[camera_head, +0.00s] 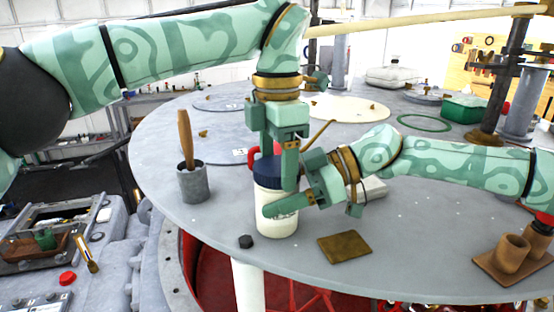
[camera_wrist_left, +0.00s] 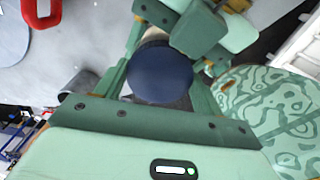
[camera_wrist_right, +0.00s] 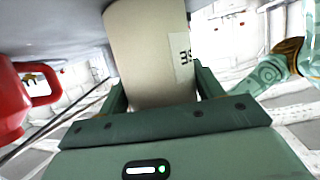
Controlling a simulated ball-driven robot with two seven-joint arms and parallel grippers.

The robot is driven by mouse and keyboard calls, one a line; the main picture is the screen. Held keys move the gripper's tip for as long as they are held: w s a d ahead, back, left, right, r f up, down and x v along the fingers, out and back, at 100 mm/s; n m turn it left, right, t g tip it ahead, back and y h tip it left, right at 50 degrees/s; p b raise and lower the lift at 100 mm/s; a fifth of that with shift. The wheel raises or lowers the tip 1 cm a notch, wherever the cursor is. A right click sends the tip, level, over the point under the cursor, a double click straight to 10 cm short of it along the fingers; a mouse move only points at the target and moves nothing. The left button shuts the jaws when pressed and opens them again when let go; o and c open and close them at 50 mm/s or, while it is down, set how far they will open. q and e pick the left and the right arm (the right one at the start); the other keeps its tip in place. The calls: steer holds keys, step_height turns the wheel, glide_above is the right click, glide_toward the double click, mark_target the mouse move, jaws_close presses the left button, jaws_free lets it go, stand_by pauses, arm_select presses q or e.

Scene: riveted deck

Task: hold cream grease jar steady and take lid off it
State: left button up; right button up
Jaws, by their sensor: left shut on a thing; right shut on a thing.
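The cream grease jar (camera_head: 277,222) stands upright on the round grey table, with its dark blue lid (camera_head: 266,172) on top. My left gripper (camera_head: 275,178) reaches down from above and is shut on the lid, with a finger on each side. The lid fills the space between its fingers in the left wrist view (camera_wrist_left: 160,72). My right gripper (camera_head: 290,205) comes from the right and is shut around the jar's body. The jar wall (camera_wrist_right: 145,55) with a white label shows between its fingers in the right wrist view. Fingers hide part of the jar and lid.
A red handled object (camera_wrist_right: 15,100) stands close behind the jar. A grey cup (camera_head: 194,184) with a wooden-handled tool is to the left. A dark nut (camera_head: 246,242) and a brown square plate (camera_head: 344,246) lie near the front edge.

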arm_select(q)
steer(key=n, duration=0.4)
steer(key=shift+n, duration=0.3)
steer(key=o, duration=1.1)
steer(key=shift+d+r, duration=0.1)
steer(key=shift+r, duration=2.25)
steer(key=shift+c, duration=0.4)
step_height(320, 180, up, 3)
steer(key=shift+w+f+m, duration=0.1)
steer(key=shift+m, duration=1.1)
steer(key=shift+r+m, duration=0.25)
steer(key=shift+m, duration=0.85)
steer(key=shift+f+m, duration=0.15)
steer(key=shift+m, duration=0.25)
step_height(320, 180, down, 8)
steer(key=shift+r, duration=0.15)
